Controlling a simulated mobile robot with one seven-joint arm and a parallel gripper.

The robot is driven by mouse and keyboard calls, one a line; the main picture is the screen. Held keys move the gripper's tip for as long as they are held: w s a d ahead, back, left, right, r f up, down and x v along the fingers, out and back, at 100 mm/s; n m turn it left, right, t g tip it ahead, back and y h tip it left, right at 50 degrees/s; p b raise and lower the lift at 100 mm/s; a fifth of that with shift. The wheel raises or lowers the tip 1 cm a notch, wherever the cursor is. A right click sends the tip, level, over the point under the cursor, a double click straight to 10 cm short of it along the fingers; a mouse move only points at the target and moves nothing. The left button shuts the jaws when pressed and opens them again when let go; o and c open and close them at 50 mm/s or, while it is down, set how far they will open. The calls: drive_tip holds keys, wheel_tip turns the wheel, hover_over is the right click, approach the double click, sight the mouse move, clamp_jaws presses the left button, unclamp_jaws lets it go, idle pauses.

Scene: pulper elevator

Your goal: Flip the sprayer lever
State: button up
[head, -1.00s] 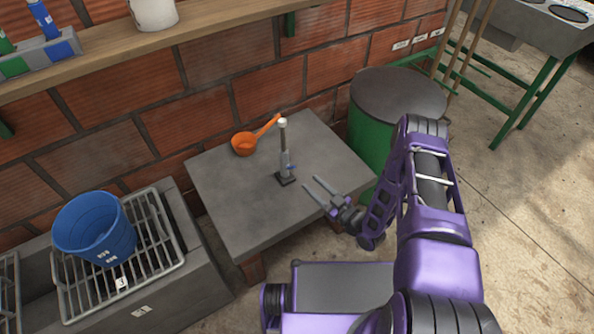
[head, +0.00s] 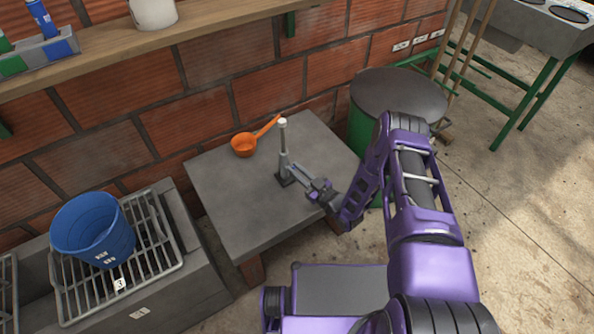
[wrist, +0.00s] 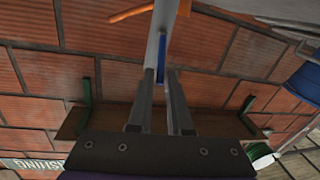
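The sprayer (head: 284,140) is a slim grey upright post with a pale top and a dark foot, standing on the grey table (head: 232,200). Its blue lever (wrist: 161,54) shows in the wrist view, running along the post; in the head view my fingers hide it. My gripper (head: 292,168) reaches the post from the lower right at lever height. In the wrist view the two grey fingertips of my gripper (wrist: 161,76) lie on either side of the lever's near end, with a narrow gap between them. I cannot tell whether they touch it.
An orange ladle (head: 244,145) lies on the table behind the post, close to it. The brick wall (head: 215,120) stands behind. A blue bucket (head: 92,228) sits on a rack at left, and a green drum (head: 360,128) stands at right. The table's front is clear.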

clamp_jaws()
drive_tip(key=shift+r, duration=0.1)
drive_tip(key=shift+w+a+r+g+h+p, duration=0.25)
drive_tip(key=shift+r+g+h+p, duration=0.15)
drive_tip(key=shift+r+g+p, duration=0.25)
drive_tip(key=shift+w+a+r+g+h+p, duration=0.25)
drive_tip(key=shift+w+g+h+p, duration=0.25)
drive_tip(key=shift+g+h, duration=0.35)
drive_tip(key=shift+w+a+m+g+h, duration=0.3)
drive_tip(key=shift+g+h, duration=0.15)
drive_tip(key=shift+g, duration=0.15)
drive_tip(key=shift+d, duration=0.1)
drive_tip(key=shift+o, duration=2.4)
unclamp_jaws()
